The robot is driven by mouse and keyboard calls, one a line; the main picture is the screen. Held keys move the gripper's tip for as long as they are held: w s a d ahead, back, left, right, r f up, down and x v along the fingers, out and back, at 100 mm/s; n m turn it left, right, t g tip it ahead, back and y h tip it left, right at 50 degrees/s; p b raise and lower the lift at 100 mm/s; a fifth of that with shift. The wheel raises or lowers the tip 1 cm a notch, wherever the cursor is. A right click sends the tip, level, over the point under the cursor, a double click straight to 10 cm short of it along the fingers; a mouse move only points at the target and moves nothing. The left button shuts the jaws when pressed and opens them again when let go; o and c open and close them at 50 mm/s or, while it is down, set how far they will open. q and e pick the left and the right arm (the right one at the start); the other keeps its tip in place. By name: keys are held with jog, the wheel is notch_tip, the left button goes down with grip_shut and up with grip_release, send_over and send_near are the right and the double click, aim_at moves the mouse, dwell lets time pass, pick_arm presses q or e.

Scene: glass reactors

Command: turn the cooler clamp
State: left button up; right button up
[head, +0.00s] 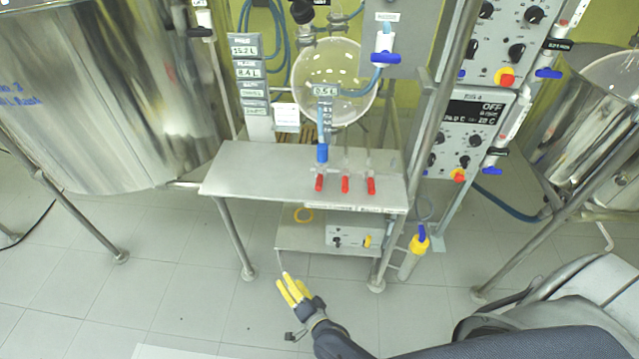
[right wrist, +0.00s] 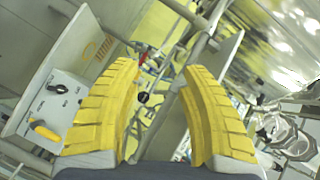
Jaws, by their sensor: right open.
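No part is readably marked as the cooler clamp, so I cannot tell which one it is. Red-handled clamps (head: 345,184) stand in a row at the front of the steel table. A blue-handled valve (head: 386,58) hangs under a small label at the upper middle, and another blue handle (head: 548,73) is at the upper right. My right gripper (head: 288,286) has yellow fingers and is low in front of the table, apart from all of these. In the right wrist view its fingers (right wrist: 157,75) are spread with nothing between them. My left gripper is not in view.
The steel table (head: 245,170) has a lower shelf with a control box (head: 340,236), which also shows in the right wrist view (right wrist: 62,95). A round glass vessel (head: 320,75) hangs behind. A large steel tank (head: 110,100) stands left. The floor in front is clear.

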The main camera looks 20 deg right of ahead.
jog(key=w+d+r+m+t+h, duration=0.2)
jog(key=r+m+h, duration=0.1)
jog(key=r+m, duration=0.6)
jog(key=w+d+r+m+t+h, duration=0.25)
jog(key=r+m, duration=0.45)
jog(key=r, duration=0.4)
jog(key=m+g+h, duration=0.4)
jog(key=m+h, duration=0.1)
jog(key=m, duration=0.7)
send_near(320, 174)
jog(key=shift+t, duration=0.25)
jog(key=x, duration=0.5)
jog(key=shift+w+d, duration=0.1)
jog(key=shift+w, duration=0.1)
grip_shut()
